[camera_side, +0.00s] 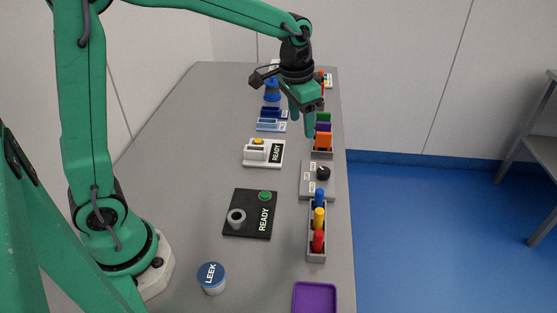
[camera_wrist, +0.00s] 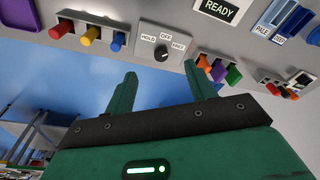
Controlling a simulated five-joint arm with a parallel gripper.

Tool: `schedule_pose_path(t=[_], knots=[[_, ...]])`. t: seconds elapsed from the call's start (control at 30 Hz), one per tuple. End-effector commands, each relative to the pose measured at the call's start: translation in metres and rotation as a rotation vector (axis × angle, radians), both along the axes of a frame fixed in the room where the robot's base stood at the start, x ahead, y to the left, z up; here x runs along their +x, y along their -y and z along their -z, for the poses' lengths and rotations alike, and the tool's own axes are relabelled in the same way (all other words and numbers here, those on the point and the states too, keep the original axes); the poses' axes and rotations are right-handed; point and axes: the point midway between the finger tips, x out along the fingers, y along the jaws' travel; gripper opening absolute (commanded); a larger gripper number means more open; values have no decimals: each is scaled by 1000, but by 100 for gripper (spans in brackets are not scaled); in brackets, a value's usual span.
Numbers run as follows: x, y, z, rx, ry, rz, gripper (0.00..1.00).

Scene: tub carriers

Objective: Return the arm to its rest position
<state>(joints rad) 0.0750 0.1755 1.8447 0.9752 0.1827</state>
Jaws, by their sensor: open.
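My gripper (camera_side: 302,122) is in the air above the right edge of the table, close to the rack with green, purple and orange pieces. Its two green fingers (camera_wrist: 163,92) stand apart with nothing between them in the wrist view. My arm reaches out from the left to the far part of the table in the side view. Whether the fingertips touch the rack cannot be told from the side view.
A grey dial box (camera_side: 308,188) and a rack (camera_side: 316,254) of blue, yellow and red pegs stand along the right edge. A black READY board (camera_side: 236,227), a white READY board (camera_side: 264,162), a LEEK tub (camera_side: 212,278) and a purple tray (camera_side: 315,298) are on the table (camera_side: 190,165).

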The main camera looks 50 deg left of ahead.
Motion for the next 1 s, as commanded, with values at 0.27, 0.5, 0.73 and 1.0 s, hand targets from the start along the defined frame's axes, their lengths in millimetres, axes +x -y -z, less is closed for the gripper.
schedule_pose_path(t=[0.27,0.5,0.73,1.0], knots=[[-50,-11,-36,-13,83,-60,55],[-94,-18,-54,-26,151,-109,55],[-135,-24,-61,-40,215,-156,55],[-181,-30,-59,-56,291,-210,55]])
